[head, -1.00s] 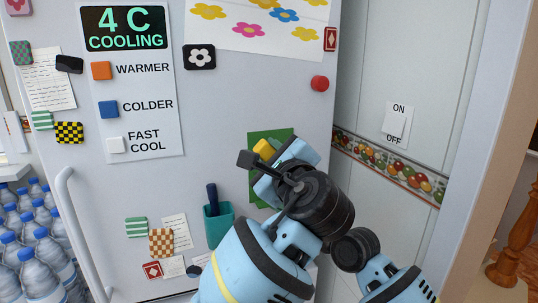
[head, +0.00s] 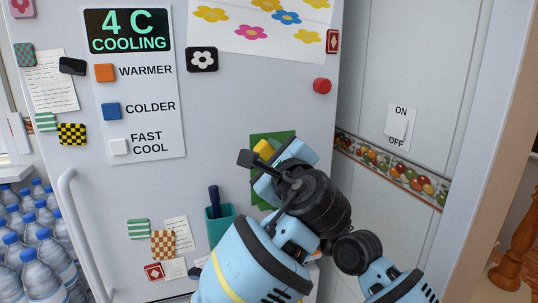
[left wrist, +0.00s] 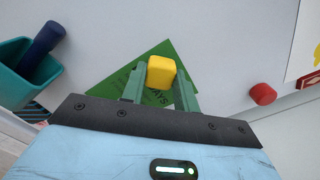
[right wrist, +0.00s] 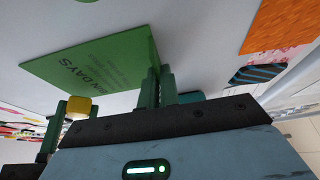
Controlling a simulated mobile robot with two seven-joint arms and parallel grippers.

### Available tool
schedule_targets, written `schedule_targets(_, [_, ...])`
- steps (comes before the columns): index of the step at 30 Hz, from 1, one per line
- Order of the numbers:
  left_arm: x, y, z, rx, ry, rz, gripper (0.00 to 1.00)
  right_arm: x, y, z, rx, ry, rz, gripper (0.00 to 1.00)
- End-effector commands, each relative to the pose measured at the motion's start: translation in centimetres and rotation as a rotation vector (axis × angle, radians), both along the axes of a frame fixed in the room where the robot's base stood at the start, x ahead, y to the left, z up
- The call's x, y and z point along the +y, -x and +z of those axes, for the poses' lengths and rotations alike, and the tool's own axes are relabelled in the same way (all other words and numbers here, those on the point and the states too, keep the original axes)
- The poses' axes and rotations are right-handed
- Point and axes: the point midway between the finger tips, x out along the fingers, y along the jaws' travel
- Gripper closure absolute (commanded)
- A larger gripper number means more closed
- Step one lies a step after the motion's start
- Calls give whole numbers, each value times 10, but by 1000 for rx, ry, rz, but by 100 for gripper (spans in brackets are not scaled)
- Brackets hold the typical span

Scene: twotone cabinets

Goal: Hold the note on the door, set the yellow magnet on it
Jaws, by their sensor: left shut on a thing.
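The green note (head: 258,190) is at the lower right of the door, partly hidden behind my left arm in the head view. My left gripper (left wrist: 160,80) is shut on the yellow magnet (left wrist: 161,72), which is in front of the note. The magnet also shows in the head view (head: 264,149) and the right wrist view (right wrist: 78,107). I cannot tell whether it touches the note. My right gripper (right wrist: 160,75) has its fingers close together on an edge of the green note (right wrist: 95,60); it is hidden in the head view.
A teal holder with a dark pen (head: 219,222) is on the door left of my left gripper. A red round magnet (head: 322,86) is above right. Several magnets and papers lie at the lower left, near the door handle (head: 78,230). A wall switch (head: 398,125) is at right.

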Motion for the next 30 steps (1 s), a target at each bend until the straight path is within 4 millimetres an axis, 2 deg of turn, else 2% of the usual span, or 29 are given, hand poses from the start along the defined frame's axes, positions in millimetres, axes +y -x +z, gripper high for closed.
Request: schedule_targets(30, [5, -12, 0, -1, 0, 1, 88, 0, 0, 0, 0, 0, 0, 100])
